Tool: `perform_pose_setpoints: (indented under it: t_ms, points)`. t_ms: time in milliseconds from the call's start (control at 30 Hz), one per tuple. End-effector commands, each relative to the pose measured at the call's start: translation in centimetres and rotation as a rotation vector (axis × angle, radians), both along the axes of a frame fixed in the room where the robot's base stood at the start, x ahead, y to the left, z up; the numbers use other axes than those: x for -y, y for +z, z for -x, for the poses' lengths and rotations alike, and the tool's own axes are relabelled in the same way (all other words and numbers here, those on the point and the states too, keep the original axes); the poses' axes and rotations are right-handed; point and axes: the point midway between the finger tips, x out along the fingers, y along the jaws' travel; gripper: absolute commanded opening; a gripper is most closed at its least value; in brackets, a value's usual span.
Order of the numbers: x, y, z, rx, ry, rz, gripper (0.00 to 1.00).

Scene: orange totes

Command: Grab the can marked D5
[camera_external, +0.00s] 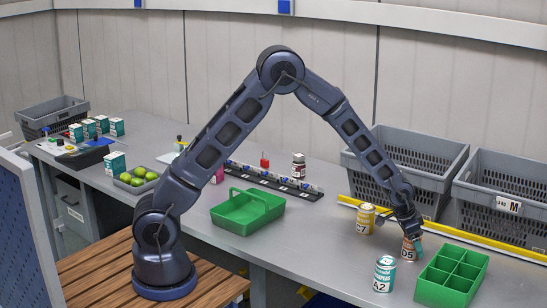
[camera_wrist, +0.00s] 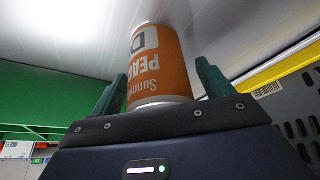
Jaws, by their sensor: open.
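The can marked D5 (camera_external: 408,254) is orange and stands on the grey table, left of the green divided box. In the wrist view the orange can (camera_wrist: 160,65) shows a white label with a D and the word PEACH; the rest of the marking is cut off. My gripper (camera_external: 412,238) is over this can from above. In the wrist view its two green fingers stand open on either side of the can, with the can between them. I cannot tell whether a finger touches it.
A teal can marked A2 (camera_external: 384,274) stands close in front, and a yellow can (camera_external: 365,219) stands behind to the left. The green divided box (camera_external: 452,253) is at right. Grey crates (camera_external: 408,150) line the back behind a yellow strip. A green tray (camera_external: 246,222) lies left.

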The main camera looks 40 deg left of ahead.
Motion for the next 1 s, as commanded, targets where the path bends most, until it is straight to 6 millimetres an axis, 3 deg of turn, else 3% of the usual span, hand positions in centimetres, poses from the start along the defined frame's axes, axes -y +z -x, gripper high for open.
perform_pose_setpoints:
  t_ms: [33, 300, 667, 867, 1000]
  points:
    - [0.0, 0.0, 0.0, 0.0, 0.0, 0.0, 0.73]
    - [0.0, 0.0, 0.0, 0.0, 0.0, 0.0, 0.21]
    - [0.0, 0.9, -0.1, 0.002, 0.0, 0.002, 0.21]
    - [0.1, 4.3, -0.1, 0.004, 0.001, 0.005, 0.21]
    - [0.0, 7.8, -0.1, 0.004, 0.001, 0.004, 0.21]
